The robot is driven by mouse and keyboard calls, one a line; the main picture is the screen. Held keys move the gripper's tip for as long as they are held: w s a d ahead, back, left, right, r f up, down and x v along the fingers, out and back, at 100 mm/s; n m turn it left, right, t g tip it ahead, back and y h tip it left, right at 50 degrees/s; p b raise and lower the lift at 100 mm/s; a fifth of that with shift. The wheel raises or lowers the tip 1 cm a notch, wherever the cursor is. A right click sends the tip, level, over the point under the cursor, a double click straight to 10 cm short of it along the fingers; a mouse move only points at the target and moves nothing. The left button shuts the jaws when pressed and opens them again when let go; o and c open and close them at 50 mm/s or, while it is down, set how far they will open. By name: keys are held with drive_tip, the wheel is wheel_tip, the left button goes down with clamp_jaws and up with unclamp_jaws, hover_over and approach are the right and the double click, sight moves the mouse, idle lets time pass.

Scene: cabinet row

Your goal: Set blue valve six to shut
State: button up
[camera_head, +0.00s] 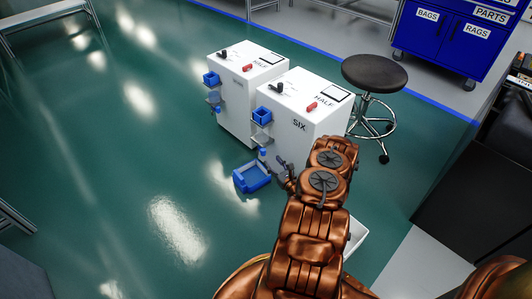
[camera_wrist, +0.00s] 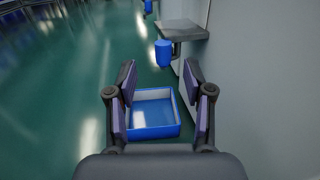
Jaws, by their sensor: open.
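The white cabinet marked SIX (camera_head: 300,122) stands left of the stool, with HALF printed on its top. A small blue cylinder (camera_head: 262,153) sits low on its left side. In the wrist view a blue cylinder (camera_wrist: 163,52) hangs by a grey shelf (camera_wrist: 183,30) on the cabinet side; it looks like the valve's handle, but I cannot read its setting. My gripper (camera_wrist: 160,68) is open and empty, its fingers apart, with the cylinder seen beyond and between the fingertips. In the head view my gripper (camera_head: 279,168) is low beside the cabinet, partly hidden by my arm.
A blue tray (camera_head: 239,182) lies on the floor below; it also shows in the wrist view (camera_wrist: 155,132). A second white cabinet (camera_head: 236,98) with similar fittings stands behind left. A black stool (camera_head: 374,72) stands right. Open green floor lies left.

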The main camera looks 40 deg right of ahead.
sight(264, 151)
drive_tip(key=shift+f+b+x, duration=0.1)
drive_tip(key=shift+b+x, duration=0.4)
drive_tip(key=shift+x, duration=1.4)
drive_tip(key=shift+f+b+x, duration=0.15)
drive_tip(key=shift+b+x, duration=0.35)
drive_tip(key=shift+x, duration=1.35)
drive_tip(key=shift+d, duration=0.2)
clamp_jaws()
